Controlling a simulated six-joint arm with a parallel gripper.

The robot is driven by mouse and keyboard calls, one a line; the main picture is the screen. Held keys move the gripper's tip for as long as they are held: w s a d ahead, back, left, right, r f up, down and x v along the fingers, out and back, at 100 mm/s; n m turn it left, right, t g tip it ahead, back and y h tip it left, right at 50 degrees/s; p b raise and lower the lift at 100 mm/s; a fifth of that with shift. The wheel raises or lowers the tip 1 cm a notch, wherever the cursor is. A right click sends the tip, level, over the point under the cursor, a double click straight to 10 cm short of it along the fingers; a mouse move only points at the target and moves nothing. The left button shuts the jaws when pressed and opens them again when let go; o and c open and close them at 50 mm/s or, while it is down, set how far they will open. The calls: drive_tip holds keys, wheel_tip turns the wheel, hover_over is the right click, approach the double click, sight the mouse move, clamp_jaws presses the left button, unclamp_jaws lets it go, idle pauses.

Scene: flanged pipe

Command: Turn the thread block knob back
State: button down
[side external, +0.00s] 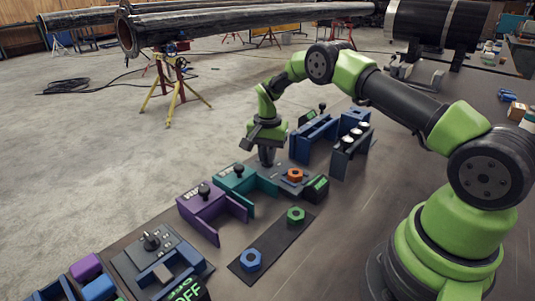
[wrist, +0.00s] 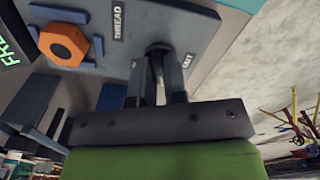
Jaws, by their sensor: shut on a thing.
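The thread block (side external: 284,186) is a grey-blue plate with an orange hex nut (side external: 295,174) on it, in the middle of the side view. In the wrist view the block (wrist: 95,15) fills the top, with the orange nut (wrist: 63,44) at left and the labels "THREAD" and "OUT". My gripper (side external: 266,160) points down at the block's far left part. In the wrist view its fingers (wrist: 159,82) are closed around the dark knob (wrist: 158,48), between the two labels. The knob is mostly hidden by the fingers, and its turn angle cannot be told.
A small green-lit display (side external: 316,187) stands right of the block; its text is cut off in the wrist view (wrist: 13,46). Teal (side external: 244,180) and purple (side external: 212,205) fixtures stand at left, a blue fixture (side external: 313,137) behind. Green (side external: 295,215) and blue (side external: 250,259) nuts lie on a dark strip in front.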

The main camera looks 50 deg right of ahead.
drive_tip(key=shift+n, duration=2.3)
drive_tip(key=c, duration=1.2)
unclamp_jaws()
drive_tip(key=shift+o, duration=0.2)
wheel_tip(320, 180, up, 10)
